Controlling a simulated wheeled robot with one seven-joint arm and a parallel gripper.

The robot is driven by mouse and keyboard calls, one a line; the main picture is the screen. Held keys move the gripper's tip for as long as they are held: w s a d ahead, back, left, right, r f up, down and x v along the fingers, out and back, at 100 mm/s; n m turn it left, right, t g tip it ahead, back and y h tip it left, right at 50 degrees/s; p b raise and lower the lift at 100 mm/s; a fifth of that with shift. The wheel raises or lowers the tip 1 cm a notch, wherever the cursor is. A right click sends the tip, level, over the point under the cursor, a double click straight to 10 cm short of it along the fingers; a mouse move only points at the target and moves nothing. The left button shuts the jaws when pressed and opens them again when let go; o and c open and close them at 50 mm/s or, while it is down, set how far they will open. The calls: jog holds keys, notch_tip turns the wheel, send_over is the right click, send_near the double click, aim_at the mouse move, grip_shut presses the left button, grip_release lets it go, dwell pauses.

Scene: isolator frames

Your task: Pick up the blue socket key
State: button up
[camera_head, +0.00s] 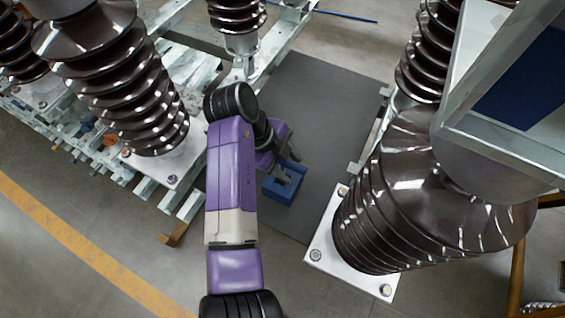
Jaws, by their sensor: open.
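A small blue box-like object (280,192) lies on the dark grey mat (325,100) in the head view, right under my gripper. I cannot tell whether it is the blue socket key or a holder for it. My gripper (288,173) is open, with its grey fingers over the blue object and hiding part of it. I cannot tell whether the fingers touch it. A thin blue rod (345,16) lies on the floor at the top, far from my gripper; its kind is unclear.
A large brown ribbed insulator (400,195) on a white bolted plate (320,240) stands close on the right. Another ribbed insulator (115,75) and metal frames (190,205) stand on the left. The mat beyond my gripper is clear. A yellow floor line (80,245) runs lower left.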

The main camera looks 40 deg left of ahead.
jog(key=shift+w+d+f, duration=0.15)
jog(key=shift+d+f, duration=0.05)
jog(key=shift+f, duration=0.35)
grip_shut()
jog(key=shift+r, duration=0.2)
